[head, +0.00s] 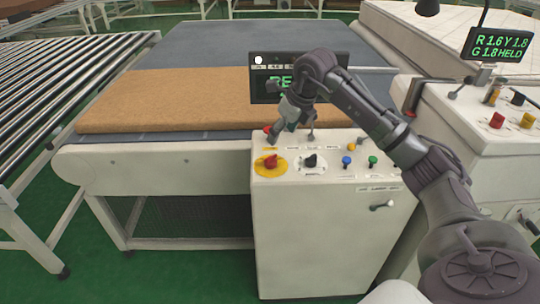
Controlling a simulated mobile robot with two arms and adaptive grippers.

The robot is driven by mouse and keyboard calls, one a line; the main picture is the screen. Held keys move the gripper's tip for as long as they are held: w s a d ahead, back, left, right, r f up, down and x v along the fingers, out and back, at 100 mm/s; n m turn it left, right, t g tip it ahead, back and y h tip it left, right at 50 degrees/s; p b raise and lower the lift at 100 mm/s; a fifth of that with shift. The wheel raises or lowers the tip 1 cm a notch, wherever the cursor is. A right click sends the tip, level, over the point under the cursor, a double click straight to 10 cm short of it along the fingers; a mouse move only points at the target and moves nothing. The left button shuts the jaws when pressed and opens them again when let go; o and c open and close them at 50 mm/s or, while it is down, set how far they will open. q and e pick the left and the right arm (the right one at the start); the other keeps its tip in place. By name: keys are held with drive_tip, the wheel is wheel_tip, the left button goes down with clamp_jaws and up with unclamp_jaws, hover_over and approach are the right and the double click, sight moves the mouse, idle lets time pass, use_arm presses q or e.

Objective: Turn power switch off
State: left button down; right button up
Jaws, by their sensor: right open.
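A cream control cabinet (330,235) stands in front of me with a sloped control panel on top. A red rotary switch on a yellow round plate (259,170) sits at the panel's left. A black knob on a white plate (310,160) is to its right. The panel labels are too small to read, so I cannot tell for sure which is the power switch. My right gripper (291,133) points down over the panel's back left, its fingers spread and empty. It appears apart from the red switch, behind and above it. My left gripper is out of view.
Blue (346,160), green (372,161) and yellow (351,147) controls sit at the panel's right. A dark display (262,88) stands behind, partly hidden by my arm. A brown mattress (170,100) lies on the conveyor at left. Another console (450,118) stands at right.

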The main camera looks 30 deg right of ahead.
sight(271, 161)
drive_tip(key=p+x, duration=0.2)
drive_tip(key=x, duration=0.9)
drive_tip(key=shift+w+a+f, duration=0.1)
drive_tip(key=shift+w+f, duration=0.15)
drive_tip(key=shift+f, duration=0.05)
drive_tip(key=shift+c, duration=0.2)
drive_tip(key=c, duration=1.1)
